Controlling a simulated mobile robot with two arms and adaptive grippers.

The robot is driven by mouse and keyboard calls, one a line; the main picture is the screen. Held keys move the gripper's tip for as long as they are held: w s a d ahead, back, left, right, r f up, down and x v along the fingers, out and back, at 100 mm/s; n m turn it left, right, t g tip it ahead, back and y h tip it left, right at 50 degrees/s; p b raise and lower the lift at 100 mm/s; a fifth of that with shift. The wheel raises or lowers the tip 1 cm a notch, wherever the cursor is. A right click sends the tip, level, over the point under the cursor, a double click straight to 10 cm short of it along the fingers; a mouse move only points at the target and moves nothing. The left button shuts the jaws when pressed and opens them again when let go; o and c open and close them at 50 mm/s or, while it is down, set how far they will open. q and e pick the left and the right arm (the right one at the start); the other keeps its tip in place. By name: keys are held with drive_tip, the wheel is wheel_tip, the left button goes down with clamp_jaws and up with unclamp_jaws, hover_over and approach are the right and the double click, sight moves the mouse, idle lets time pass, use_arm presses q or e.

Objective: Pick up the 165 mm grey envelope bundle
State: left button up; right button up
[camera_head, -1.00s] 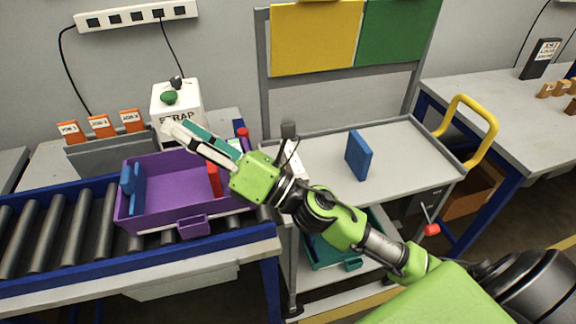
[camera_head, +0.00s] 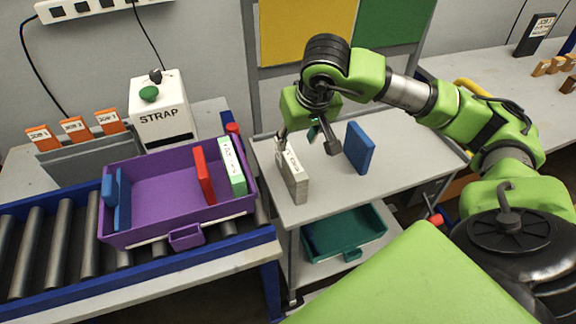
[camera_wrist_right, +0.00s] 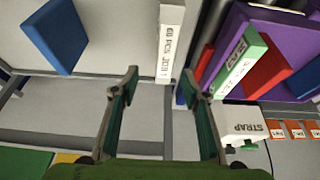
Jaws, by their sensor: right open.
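The grey envelope bundle (camera_head: 299,186) stands upright on the grey cart top (camera_head: 330,190), near its left end, with a white printed label along its narrow edge. My right gripper (camera_head: 306,142) is open and empty, pointing down just above the bundle. In the right wrist view the labelled bundle (camera_wrist_right: 172,40) lies between the lines of the two spread fingers (camera_wrist_right: 160,80), nearer the right one. I cannot tell how much height separates the tips from it. My left gripper is not in view.
A blue block (camera_head: 359,148) stands right of the gripper. A purple tote (camera_head: 160,225) on the roller conveyor holds blue, red (camera_head: 203,174) and green (camera_head: 232,166) bundles. A white STRAP box (camera_head: 160,112) stands behind it. A teal tote (camera_head: 345,238) sits on the lower shelf.

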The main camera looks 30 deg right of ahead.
sight(292, 153)
drive_tip(key=p+x, duration=0.1)
drive_tip(key=x, duration=0.6)
drive_tip(key=shift+a+f, duration=0.15)
drive_tip(key=shift+f, duration=0.25)
drive_tip(key=f, duration=0.1)
drive_tip(key=f+p, duration=0.1)
drive_tip(key=w+f+p, duration=0.1)
drive_tip(key=f, duration=0.1)
drive_tip(key=shift+a, duration=0.3)
drive_tip(key=shift+w+d+f, duration=0.1)
drive_tip(key=shift+w+f, duration=0.15)
drive_tip(key=shift+f, duration=0.3)
drive_tip(key=shift+f+b, duration=0.25)
drive_tip(key=shift+b, duration=0.25)
clamp_jaws()
